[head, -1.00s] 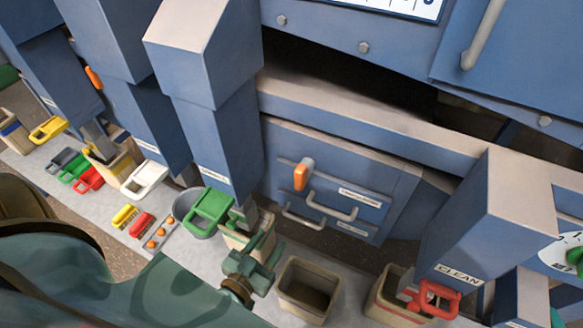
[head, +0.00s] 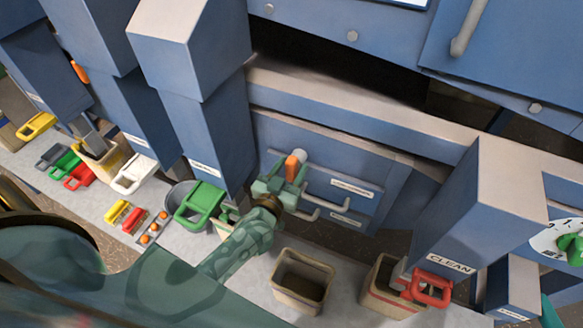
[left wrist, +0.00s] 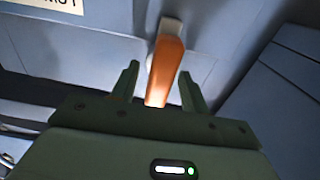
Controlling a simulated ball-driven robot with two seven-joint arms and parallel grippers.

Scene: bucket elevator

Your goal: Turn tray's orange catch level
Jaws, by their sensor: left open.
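The orange catch (head: 292,167) is on the blue front of the tray (head: 345,205), which has grey bar handles and white labels. The catch stands close to upright, tilted a little, on a grey pivot. My left gripper (head: 278,180) is at the catch, open. In the left wrist view the catch (left wrist: 164,70) lies between the two green fingers of the gripper (left wrist: 160,88), with gaps on both sides. Its lower end reaches down to the gripper's palm edge. My right gripper cannot be made out in these views.
Tan buckets (head: 303,280) stand on the pale ledge below. A red handle (head: 432,289) sits under the chute marked CLEAN, and a green scoop (head: 200,205) lies at left. A blue chute (head: 205,120) rises just left of the catch. A grey bar handle (head: 325,205) is close at right.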

